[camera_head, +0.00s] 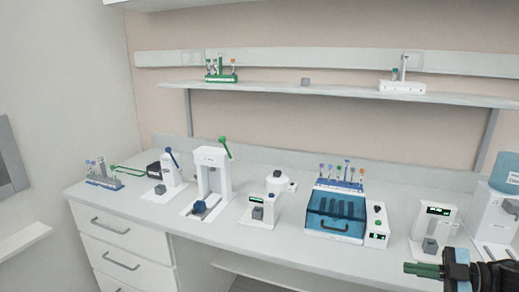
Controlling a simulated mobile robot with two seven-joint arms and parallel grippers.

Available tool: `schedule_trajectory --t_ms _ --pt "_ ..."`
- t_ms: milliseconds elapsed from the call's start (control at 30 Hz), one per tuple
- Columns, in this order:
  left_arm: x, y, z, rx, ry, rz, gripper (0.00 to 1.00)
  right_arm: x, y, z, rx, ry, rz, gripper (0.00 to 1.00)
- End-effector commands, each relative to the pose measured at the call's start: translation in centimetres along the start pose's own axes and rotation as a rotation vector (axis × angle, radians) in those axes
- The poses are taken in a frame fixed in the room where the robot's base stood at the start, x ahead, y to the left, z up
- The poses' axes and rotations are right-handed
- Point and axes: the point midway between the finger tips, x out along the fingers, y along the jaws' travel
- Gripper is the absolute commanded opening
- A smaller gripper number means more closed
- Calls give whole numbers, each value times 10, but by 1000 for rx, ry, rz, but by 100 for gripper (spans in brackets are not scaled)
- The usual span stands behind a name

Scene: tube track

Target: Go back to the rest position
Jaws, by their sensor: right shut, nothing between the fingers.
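My right gripper (424,270) is at the lower right corner of the head view, in front of the bench's right part. Its green-tipped fingers are together with nothing between them and point left. Its dark arm runs out of the right edge. My left gripper is not in view.
A white bench (140,207) carries a tube rack (103,183), white devices, a blue-lidded machine (337,214) with tubes behind its lid, and a small device (432,232) near my gripper. A wall shelf (340,91) holds two racks. Drawers (120,243) are at left. Floor space in front looks free.

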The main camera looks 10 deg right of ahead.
Motion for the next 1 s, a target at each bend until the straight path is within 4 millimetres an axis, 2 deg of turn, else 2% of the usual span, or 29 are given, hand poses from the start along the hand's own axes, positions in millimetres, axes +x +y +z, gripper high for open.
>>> schedule_trajectory --t_ms 33,267,367,600,800,1000 --pt "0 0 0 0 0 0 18 4 -16 10 33 -4 24 0" --pt "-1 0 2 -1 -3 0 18 19 -66 41 123 -54 132 0" --pt "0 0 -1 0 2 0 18 27 -96 55 178 -89 186 0" --pt "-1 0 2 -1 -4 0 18 52 -191 83 358 -226 325 0" --pt "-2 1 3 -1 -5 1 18 73 -272 87 526 -368 404 0" --pt "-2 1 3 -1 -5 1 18 94 -348 74 704 -517 443 0"
